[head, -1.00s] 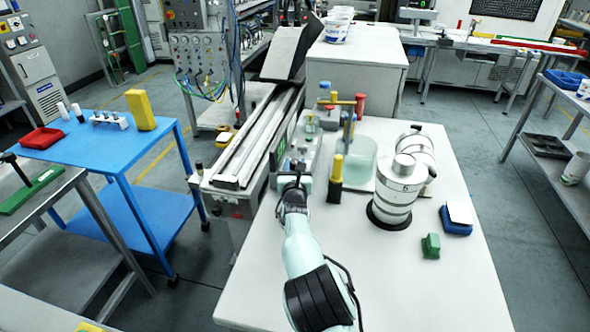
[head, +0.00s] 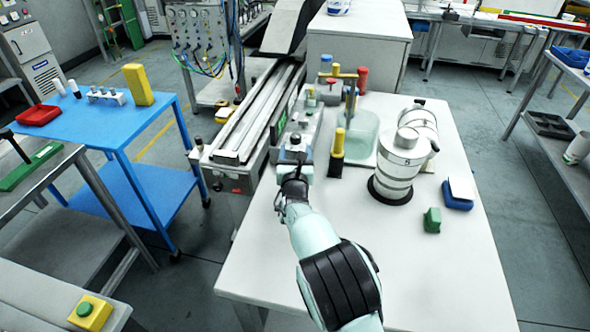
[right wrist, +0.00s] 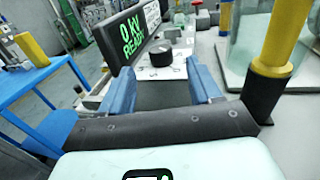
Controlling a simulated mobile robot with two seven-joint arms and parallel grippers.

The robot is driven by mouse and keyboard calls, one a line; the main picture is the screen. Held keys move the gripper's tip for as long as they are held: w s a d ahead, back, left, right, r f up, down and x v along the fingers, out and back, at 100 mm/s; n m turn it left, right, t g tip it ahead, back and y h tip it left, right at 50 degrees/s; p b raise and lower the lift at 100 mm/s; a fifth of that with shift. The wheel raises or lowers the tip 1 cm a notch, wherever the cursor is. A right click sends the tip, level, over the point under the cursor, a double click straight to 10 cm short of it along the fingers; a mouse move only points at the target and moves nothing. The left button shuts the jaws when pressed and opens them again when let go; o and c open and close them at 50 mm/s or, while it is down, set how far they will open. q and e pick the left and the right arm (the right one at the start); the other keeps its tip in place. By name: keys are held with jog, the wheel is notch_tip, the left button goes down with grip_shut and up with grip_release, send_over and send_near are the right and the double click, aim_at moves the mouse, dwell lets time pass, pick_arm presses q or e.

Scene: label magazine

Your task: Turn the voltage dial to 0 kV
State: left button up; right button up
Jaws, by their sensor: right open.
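The voltage dial (right wrist: 161,55) is a short dark round knob on a pale marked plate in the right wrist view. It also shows small on the control box in the head view (head: 296,139). The display (right wrist: 127,43) beside it shows green text reading 0 kV and READY. My right gripper (right wrist: 162,88) is open, with one blue finger on each side and nothing between them. The dial is ahead of the fingertips, apart from them. In the head view my right gripper (head: 295,171) is at the near end of the box. My left gripper is not in view.
A yellow-and-black post (head: 337,157) stands close right of my gripper. A conveyor (head: 252,115) runs along the left. The white table (head: 440,270) is clear at the front right.

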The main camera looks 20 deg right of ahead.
jog(key=v, duration=0.6)
jog(key=shift+s+a, duration=0.2)
jog(key=shift+s, duration=0.2)
jog(key=shift+f, duration=0.1)
